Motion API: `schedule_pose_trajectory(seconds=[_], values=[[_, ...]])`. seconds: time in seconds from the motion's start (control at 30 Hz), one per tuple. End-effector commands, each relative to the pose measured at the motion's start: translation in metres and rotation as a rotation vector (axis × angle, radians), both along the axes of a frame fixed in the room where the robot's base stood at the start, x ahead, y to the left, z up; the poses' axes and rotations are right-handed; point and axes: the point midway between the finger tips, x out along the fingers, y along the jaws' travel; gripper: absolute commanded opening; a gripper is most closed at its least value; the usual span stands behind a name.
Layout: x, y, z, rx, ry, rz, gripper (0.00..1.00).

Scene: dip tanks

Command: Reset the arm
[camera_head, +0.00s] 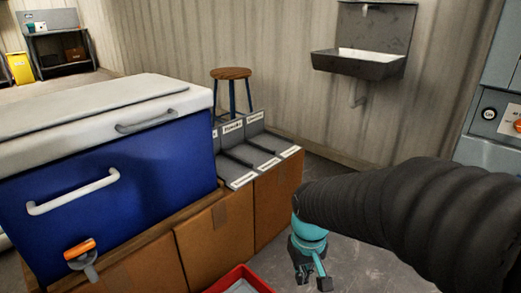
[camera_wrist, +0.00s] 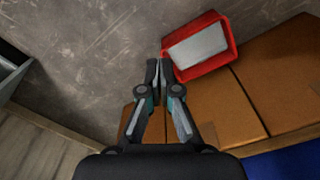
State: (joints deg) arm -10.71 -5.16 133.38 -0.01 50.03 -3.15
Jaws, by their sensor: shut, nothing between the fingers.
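My arm reaches in from the right in the head view, in a black ribbed sleeve with a teal wrist section. My gripper (camera_head: 312,284) hangs low over the grey floor, in front of the cardboard boxes and to the right of the red bin. In the wrist view my gripper (camera_wrist: 160,66) has its two fingertips together, with nothing held between them. Part of the red bin (camera_wrist: 227,33) shows just beyond and to the right of the fingertips. It looks apart from them, but the exact gap is hard to tell.
Cardboard boxes (camera_head: 204,240) stand beside the gripper, bearing a blue cooler (camera_head: 130,165) with a white lid and grey labelled holders (camera_head: 238,176). A stool (camera_head: 231,74) and a wall sink (camera_head: 358,64) stand behind. A grey cabinet (camera_head: 484,157) is at right. Floor (camera_wrist: 85,60) is clear left of the bin.

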Motion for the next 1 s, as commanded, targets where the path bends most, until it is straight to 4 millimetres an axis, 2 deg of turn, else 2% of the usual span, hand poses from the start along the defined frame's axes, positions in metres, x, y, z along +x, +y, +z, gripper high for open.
schedule_pose_trajectory(seconds=[0.03,0.1,0.4,0.7,0.83,1.0], values=[[-0.009,-0.006,0.016,0.006,-0.028,-0.029,0.0],[-0.02,-0.013,0.031,0.012,-0.059,-0.066,0.0],[-0.065,-0.038,0.089,0.04,-0.225,-0.152,0.0],[-0.091,-0.056,0.143,0.058,-0.413,-0.213,0.0],[-0.094,-0.06,0.156,0.06,-0.454,-0.227,0.0],[-0.095,-0.062,0.159,0.059,-0.462,-0.235,0.0]])
